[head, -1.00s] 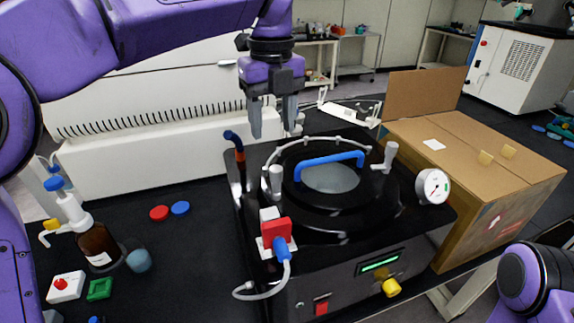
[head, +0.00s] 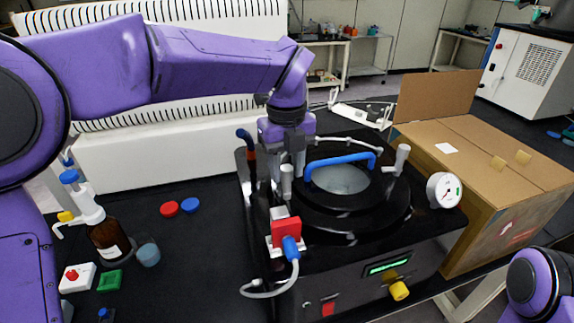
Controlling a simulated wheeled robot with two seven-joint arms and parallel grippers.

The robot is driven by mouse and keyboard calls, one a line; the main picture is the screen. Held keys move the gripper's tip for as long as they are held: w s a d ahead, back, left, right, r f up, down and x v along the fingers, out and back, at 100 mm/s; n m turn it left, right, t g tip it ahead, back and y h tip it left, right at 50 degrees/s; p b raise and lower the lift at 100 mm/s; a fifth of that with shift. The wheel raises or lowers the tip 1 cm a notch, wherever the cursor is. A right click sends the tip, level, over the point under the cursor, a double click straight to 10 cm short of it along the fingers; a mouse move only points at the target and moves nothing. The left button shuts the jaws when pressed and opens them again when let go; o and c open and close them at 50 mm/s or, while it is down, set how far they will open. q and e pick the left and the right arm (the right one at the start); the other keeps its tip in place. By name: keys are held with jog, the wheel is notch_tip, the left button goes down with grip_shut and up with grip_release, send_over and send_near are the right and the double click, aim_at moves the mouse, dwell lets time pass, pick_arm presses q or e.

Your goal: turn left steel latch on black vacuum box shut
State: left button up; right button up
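The black vacuum box (head: 330,262) stands on the dark bench, with a round black lid and a blue handle (head: 340,162) over a clear window. The left steel latch (head: 287,183) is a grey upright cylinder at the lid's left edge. The right steel latch (head: 402,158) leans slightly at the lid's right edge. My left gripper (head: 287,170) points down just behind and above the left latch. Its fingers look apart, one to each side of the latch top; contact is not clear. My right gripper is out of view.
A red-and-white connector (head: 286,234) with a blue plug sits in front of the left latch. A pressure gauge (head: 445,190) and a cardboard box (head: 490,190) are on the right. A brown bottle (head: 108,238) stands at the left.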

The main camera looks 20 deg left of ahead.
pick_arm(q)
grip_shut()
jog(key=shift+m, duration=1.2)
jog(key=m+p, duration=0.1)
jog(key=m, duration=0.1)
jog(key=shift+r+m, duration=0.1)
jog(key=shift+m, duration=0.3)
jog(key=m+p, duration=0.4)
jog(key=m, duration=0.1)
jog(key=shift+r, duration=0.1)
jog(key=shift+m+p, duration=1.15)
jog(key=shift+m, duration=0.75)
jog(key=shift+f, duration=0.25)
